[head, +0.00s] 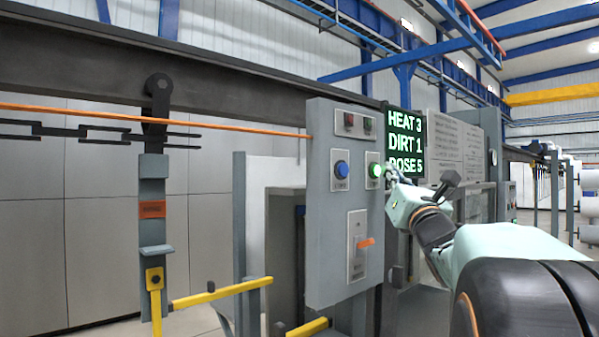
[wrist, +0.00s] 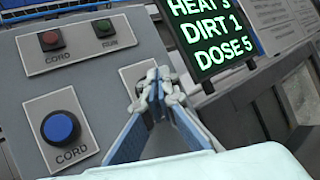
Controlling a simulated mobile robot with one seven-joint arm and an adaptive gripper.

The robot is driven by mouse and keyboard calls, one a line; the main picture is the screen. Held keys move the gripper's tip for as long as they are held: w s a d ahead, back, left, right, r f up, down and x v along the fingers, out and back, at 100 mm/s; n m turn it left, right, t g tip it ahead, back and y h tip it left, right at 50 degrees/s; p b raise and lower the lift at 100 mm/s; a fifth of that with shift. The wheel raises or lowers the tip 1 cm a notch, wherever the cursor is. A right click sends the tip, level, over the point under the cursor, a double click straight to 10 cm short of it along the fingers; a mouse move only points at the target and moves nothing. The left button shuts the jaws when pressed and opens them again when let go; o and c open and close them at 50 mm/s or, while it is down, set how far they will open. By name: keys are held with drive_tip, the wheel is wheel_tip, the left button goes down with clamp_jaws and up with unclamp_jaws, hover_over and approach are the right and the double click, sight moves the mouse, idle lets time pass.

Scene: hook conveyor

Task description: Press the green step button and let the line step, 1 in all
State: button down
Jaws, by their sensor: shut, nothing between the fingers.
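The green step button (head: 376,170) glows on the right side of the grey control panel (head: 325,230) in the head view. My gripper (head: 391,172) is shut and empty, its fingertips right beside the button. In the wrist view my shut fingertips (wrist: 155,85) lie over the plate at the panel's right edge and hide the green button there. I cannot tell whether the tips touch it.
A blue button (wrist: 60,127) is left of the green one, with small red and green lamps above. An orange-handled lever (head: 365,243) is below. A display (head: 405,142) reads HEAT 3, DIRT 1, DOSE 5. A hook carrier (head: 153,200) hangs at left; an orange cord (head: 200,117) runs past it.

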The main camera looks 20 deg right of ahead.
drive_tip(key=shift+w+a+f+b, duration=0.1)
drive_tip(key=shift+w+b, duration=0.05)
drive_tip(key=shift+b, duration=0.3)
idle(0.5)
drive_tip(key=shift+w+a+b, duration=0.1)
drive_tip(key=shift+w+b, duration=0.15)
drive_tip(key=shift+b, duration=0.1)
